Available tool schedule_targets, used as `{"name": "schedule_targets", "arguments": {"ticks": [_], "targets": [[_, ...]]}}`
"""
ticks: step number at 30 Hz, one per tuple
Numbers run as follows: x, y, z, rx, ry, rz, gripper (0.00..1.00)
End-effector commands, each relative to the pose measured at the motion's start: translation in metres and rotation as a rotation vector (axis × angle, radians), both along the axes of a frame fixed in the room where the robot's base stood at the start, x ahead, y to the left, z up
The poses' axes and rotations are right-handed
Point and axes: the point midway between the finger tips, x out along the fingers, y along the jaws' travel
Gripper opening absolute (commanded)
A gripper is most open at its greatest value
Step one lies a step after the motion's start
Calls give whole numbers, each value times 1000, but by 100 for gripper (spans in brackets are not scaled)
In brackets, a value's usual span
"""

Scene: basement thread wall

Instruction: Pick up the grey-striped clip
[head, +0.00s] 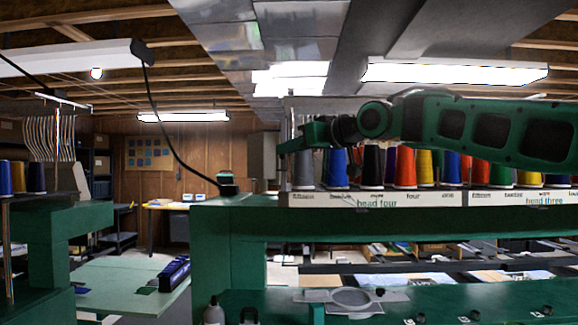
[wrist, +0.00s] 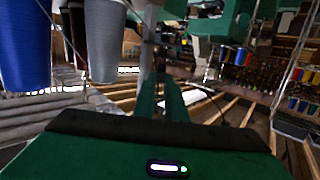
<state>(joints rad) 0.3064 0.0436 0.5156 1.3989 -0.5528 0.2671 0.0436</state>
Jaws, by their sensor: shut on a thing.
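My gripper (head: 284,148) is at the left end of my green arm, level with the tops of the cones and above the grey cone at the rack's left end. In the wrist view my gripper's two green fingers (wrist: 163,88) are close together and point away from the camera. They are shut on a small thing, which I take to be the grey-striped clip. The fingers hide it, and I cannot make out its stripes in either view.
The grey cone (head: 305,168) and blue cone (head: 337,168) stand at the rack's left end, close to my gripper. In the wrist view a blue cone (wrist: 24,50) and a grey cone (wrist: 104,40) are at upper left. A hoop (head: 355,298) lies on the green machine below.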

Motion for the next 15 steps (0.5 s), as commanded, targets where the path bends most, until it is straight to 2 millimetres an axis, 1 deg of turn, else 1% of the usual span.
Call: {"name": "schedule_targets", "arguments": {"ticks": [1, 9, 12, 15], "targets": [[-8, 4, 8, -1, -5, 3, 0], [-59, 24, 40, -1, -5, 2, 0], [-76, 31, 51, -1, -5, 3, 0], [-89, 36, 59, 0, -3, 1, 0]]}}
